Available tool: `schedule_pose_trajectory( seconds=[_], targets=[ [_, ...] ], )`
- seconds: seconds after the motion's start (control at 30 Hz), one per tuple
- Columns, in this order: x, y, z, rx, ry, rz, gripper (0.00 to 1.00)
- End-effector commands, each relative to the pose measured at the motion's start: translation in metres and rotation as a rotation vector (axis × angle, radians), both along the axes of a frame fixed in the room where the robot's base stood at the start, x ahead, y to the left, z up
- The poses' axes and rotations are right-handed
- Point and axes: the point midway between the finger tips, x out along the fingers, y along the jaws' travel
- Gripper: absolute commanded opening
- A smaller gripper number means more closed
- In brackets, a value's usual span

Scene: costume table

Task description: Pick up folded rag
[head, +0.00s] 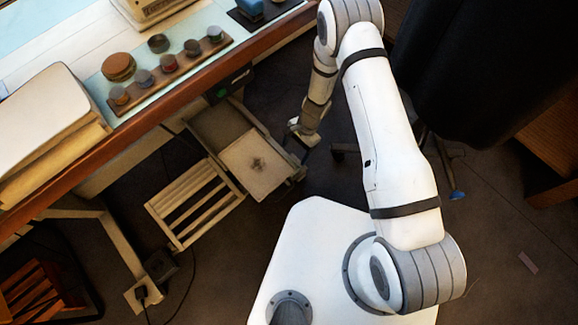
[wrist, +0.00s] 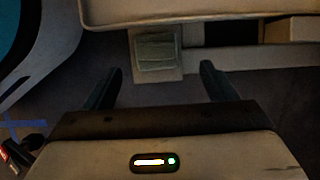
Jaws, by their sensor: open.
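A small grey-green square with fold-like lines (wrist: 155,52), which looks like the folded rag, shows in the wrist view on a pale support beyond my fingertips. I cannot make it out for certain in the head view. My gripper (wrist: 162,75) is open, with its two dark fingers apart and nothing between them. The square appears in the gap between them, farther off and untouched. In the head view my gripper (head: 303,135) hangs low beside an open drawer unit; its fingers are too small to tell apart there.
A wooden-edged table (head: 160,105) holds a rack of small jars, a round brown item and a pale padded block. Below it are a slatted wooden piece (head: 195,203) and a pale panel (head: 258,165). A dark chair or drape (head: 480,70) stands at right.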

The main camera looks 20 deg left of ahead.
Motion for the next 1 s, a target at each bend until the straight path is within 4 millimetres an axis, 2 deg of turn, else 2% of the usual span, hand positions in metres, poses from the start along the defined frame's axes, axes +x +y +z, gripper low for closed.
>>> schedule_pose_trajectory(
  seconds=[0.3,0.4,0.7,1.0],
  targets=[
    [-0.018,0.003,-0.044,-0.001,0.002,0.002,0.79],
    [-0.021,0.006,-0.053,-0.001,0.000,0.000,0.79],
    [-0.023,0.007,-0.056,0.000,-0.001,0.000,0.79],
    [-0.022,0.006,-0.056,0.000,-0.001,-0.001,0.56]
  ],
)
